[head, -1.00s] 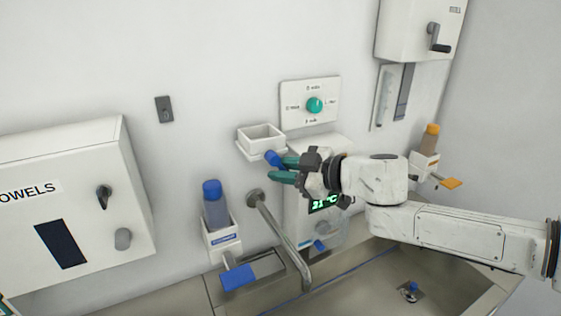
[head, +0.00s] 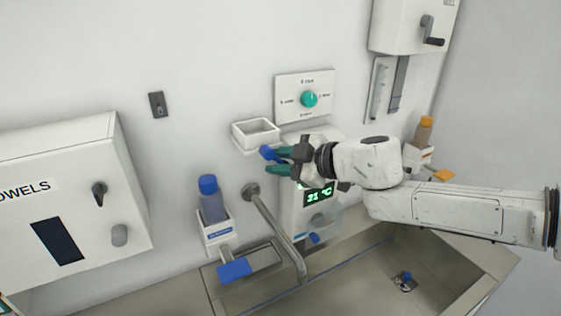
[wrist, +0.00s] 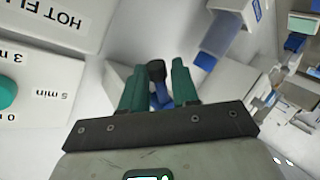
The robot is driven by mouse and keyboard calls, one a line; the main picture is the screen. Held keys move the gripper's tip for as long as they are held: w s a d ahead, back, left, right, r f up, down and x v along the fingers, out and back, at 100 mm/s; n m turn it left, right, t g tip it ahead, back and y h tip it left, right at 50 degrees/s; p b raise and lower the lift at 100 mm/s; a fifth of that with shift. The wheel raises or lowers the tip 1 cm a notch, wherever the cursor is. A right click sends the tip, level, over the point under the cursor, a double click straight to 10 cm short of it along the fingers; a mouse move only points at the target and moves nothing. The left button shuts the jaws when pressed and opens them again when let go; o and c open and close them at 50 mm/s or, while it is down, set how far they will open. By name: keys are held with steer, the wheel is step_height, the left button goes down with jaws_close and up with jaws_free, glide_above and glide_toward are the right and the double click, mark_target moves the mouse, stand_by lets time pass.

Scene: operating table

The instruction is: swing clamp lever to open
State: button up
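A blue lever (head: 268,153) sticks out beneath a small white open-topped holder (head: 255,134) on the wall. I take it to be the clamp lever. My gripper (head: 279,160) is at the lever, with its two green fingers apart. In the wrist view my gripper (wrist: 158,85) has one finger on each side of the blue lever (wrist: 161,95), which ends in a dark rounded tip. Gaps show between lever and fingers there, so it does not look squeezed. The lever's pivot is hidden.
A white panel with a green dial (head: 309,99) is above my gripper. A temperature display unit (head: 318,195) is just below it. A blue-capped bottle (head: 210,200) hangs left; a towel dispenser (head: 75,190) is further left.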

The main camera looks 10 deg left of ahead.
steer(key=shift+o, duration=0.7)
steer(key=shift+r, duration=0.1)
